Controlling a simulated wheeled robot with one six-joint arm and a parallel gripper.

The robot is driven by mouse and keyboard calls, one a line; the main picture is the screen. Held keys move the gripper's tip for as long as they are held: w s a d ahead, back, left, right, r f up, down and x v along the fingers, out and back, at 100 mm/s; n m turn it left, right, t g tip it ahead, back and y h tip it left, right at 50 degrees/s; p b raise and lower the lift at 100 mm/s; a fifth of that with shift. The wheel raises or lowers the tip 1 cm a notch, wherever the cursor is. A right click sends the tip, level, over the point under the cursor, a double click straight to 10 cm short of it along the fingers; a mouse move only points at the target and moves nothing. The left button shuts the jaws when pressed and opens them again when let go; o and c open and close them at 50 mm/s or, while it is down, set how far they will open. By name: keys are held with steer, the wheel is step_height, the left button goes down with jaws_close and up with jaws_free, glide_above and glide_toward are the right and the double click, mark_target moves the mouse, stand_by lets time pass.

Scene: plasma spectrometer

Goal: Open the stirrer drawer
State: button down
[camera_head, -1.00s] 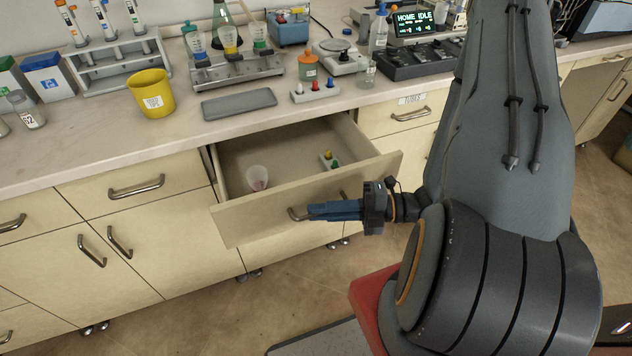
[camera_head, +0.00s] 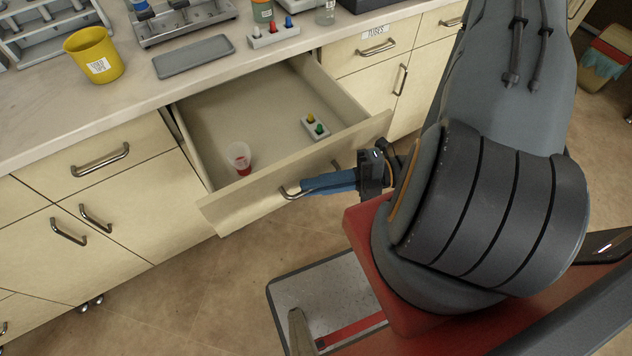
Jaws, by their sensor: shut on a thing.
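The drawer (camera_head: 215,206) is pulled well out from the bench, with its inside in view. A clear cup with red in it (camera_head: 240,157) stands near its front left. A small grey block with a yellow and a green knob (camera_head: 315,128) lies toward the right. My gripper (camera_head: 304,187) has its blue fingers shut on the drawer's metal handle (camera_head: 287,192), at the front panel. Part of the handle is hidden behind the fingers.
A closed drawer labelled "FUSES" (camera_head: 375,47) is to the right and another closed drawer (camera_head: 98,159) to the left. The bench top above holds a yellow cup (camera_head: 93,56) and a grey tray (camera_head: 193,57). Open floor (camera_head: 190,290) lies in front.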

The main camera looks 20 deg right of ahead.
steer(key=c, duration=1.8)
jaws_free()
steer(key=shift+c, duration=0.2)
steer(key=b+v, duration=0.1)
steer(key=v, duration=0.6)
steer(key=shift+d, duration=0.4)
steer(key=shift+s, duration=0.1)
